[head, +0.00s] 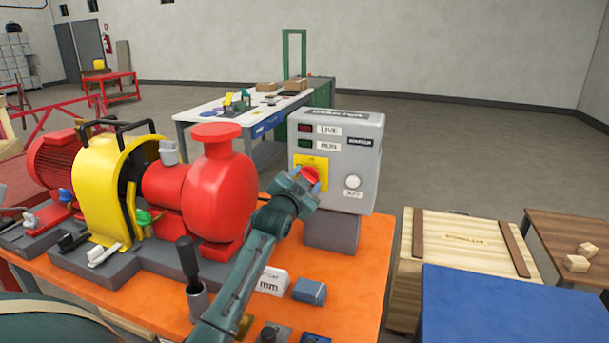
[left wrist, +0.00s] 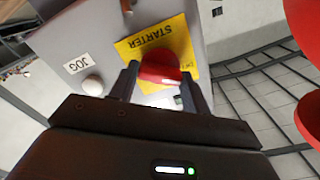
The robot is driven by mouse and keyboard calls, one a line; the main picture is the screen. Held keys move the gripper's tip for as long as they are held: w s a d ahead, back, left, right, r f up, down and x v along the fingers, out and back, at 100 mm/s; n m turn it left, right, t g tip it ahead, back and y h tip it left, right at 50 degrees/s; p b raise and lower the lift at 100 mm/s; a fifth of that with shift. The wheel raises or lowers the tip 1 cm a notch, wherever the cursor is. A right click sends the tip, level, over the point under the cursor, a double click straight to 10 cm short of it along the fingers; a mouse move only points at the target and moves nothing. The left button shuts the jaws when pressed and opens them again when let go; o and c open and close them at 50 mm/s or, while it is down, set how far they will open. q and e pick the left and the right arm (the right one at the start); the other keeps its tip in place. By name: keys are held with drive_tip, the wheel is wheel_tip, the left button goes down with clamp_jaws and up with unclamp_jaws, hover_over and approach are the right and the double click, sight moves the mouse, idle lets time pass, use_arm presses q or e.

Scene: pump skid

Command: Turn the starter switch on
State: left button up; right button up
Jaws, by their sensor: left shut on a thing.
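The starter box (head: 336,165) is a grey cabinet standing at the right end of the orange bench. The red starter switch (head: 310,174) sits on a yellow plate on its front; in the left wrist view the red knob (left wrist: 160,68) shows in front of the yellow STARTER label (left wrist: 140,46). My left gripper (head: 308,180) is at the switch, its two fingers on either side of the red knob, shut on it. Fingers hide part of the knob. Above it are a dark red LIVE lamp (head: 305,128) and a dark green RUN lamp (head: 305,144). My right gripper is not in view.
A white JOG button (head: 353,182) is just right of the switch. The red pump (head: 212,190) and yellow coupling guard (head: 103,185) stand to the left. A dark-handled tool (head: 188,262) stands upright beside my left arm. A wooden crate (head: 462,243) stands right of the bench.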

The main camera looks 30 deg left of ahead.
use_arm(q)
drive_tip(key=m+p, duration=0.2)
drive_tip(key=m, duration=0.3)
drive_tip(key=shift+r+m, duration=0.1)
drive_tip(key=shift+m, duration=0.3)
drive_tip(key=m+p, duration=0.1)
drive_tip(key=m, duration=0.4)
drive_tip(key=shift+m, duration=0.3)
drive_tip(key=o, duration=1)
drive_tip(key=b+v, duration=0.1)
drive_tip(key=v, duration=1.2)
drive_tip(key=shift+d+b, duration=0.15)
drive_tip(key=shift+b, duration=0.25)
